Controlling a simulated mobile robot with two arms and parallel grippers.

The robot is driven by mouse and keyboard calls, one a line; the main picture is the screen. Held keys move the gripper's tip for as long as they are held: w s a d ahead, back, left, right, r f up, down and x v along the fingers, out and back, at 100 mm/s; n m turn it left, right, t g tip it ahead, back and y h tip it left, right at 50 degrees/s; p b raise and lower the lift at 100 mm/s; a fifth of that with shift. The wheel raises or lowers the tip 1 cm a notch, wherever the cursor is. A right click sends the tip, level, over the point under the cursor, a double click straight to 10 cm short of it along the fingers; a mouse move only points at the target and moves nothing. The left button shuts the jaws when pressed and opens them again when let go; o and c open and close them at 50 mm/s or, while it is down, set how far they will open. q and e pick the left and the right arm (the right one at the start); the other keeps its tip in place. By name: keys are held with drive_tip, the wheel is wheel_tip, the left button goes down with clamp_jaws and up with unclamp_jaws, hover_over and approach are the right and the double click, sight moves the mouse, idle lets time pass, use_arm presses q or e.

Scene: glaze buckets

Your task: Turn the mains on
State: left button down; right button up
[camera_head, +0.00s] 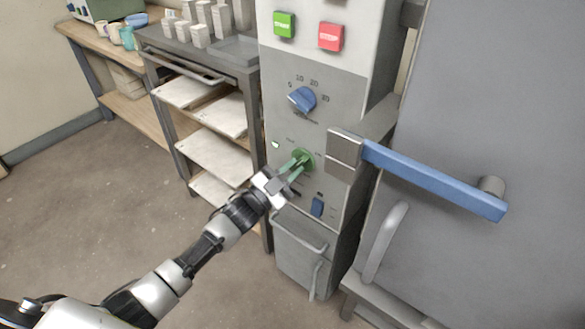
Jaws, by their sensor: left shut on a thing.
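A grey control cabinet (343,91) stands in the middle. A green round switch (306,156) is on its front, below a blue dial (301,99) with numbers around it. My left gripper (294,165) reaches in from the lower left and is shut on the green switch, its fingers partly covering it. The small labels around the switch are too blurred to read. A small blue switch (317,206) sits lower on the panel. A green button (284,24) and a red button (331,36) are at the top. My right gripper is not in view.
A large grey door (480,110) with a blue lever handle (430,180) is close on the right. A rack with pale shelves (215,155) stands left of the cabinet, with several small blocks on top. The floor (90,200) at left is clear.

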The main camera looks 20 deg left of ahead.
use_arm(q)
drive_tip(key=shift+a+m+g+h, duration=0.1)
drive_tip(key=shift+m+g+h, duration=0.35)
drive_tip(key=shift+m, duration=1.25)
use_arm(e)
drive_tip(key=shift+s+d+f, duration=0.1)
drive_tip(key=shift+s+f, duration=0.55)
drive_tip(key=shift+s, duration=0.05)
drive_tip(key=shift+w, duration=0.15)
use_arm(q)
drive_tip(key=c, duration=1.1)
unclamp_jaws()
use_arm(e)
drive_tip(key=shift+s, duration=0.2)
